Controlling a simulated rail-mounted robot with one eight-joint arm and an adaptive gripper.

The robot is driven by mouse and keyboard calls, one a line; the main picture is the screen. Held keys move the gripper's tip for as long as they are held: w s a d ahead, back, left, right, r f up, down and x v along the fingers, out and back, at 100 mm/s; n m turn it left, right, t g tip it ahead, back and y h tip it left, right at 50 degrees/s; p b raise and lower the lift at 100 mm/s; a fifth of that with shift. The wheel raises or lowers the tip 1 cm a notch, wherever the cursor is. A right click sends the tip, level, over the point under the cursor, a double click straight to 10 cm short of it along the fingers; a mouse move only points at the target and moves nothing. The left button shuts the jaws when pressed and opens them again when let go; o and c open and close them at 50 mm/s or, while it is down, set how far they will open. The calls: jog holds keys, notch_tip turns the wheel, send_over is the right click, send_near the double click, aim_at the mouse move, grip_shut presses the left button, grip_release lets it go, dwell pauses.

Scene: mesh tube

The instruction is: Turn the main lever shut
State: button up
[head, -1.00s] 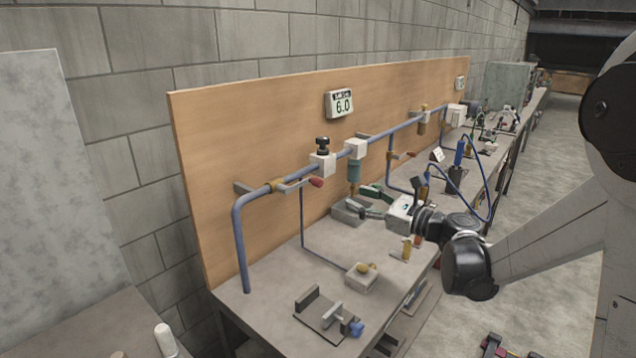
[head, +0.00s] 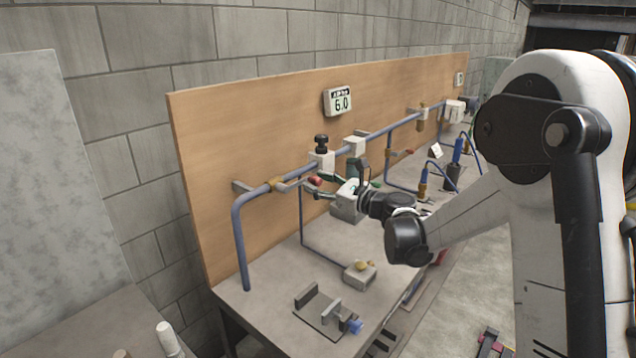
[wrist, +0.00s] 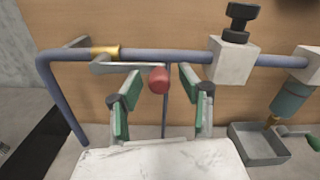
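The main lever (head: 291,185) is a grey handle with a red tip, on a brass valve on the blue pipe (head: 239,220). It lies roughly along the pipe. In the wrist view the lever (wrist: 125,68) runs right from the brass valve body (wrist: 104,53), and its red tip (wrist: 158,80) points at the camera. My gripper (head: 318,188) is open, with its green-padded fingers on either side of the red tip. In the wrist view my gripper (wrist: 160,84) shows gaps between both fingers and the tip.
A white block with a black knob (wrist: 234,48) sits on the pipe just right of the fingers. A gauge (head: 339,102) on the wooden board reads 6.0. A grey tray (wrist: 260,145) and a small valve block (head: 360,275) stand on the bench. The bench front holds a clamp fixture (head: 322,312).

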grip_shut()
jog(key=shift+a, duration=0.1)
dwell(0.4)
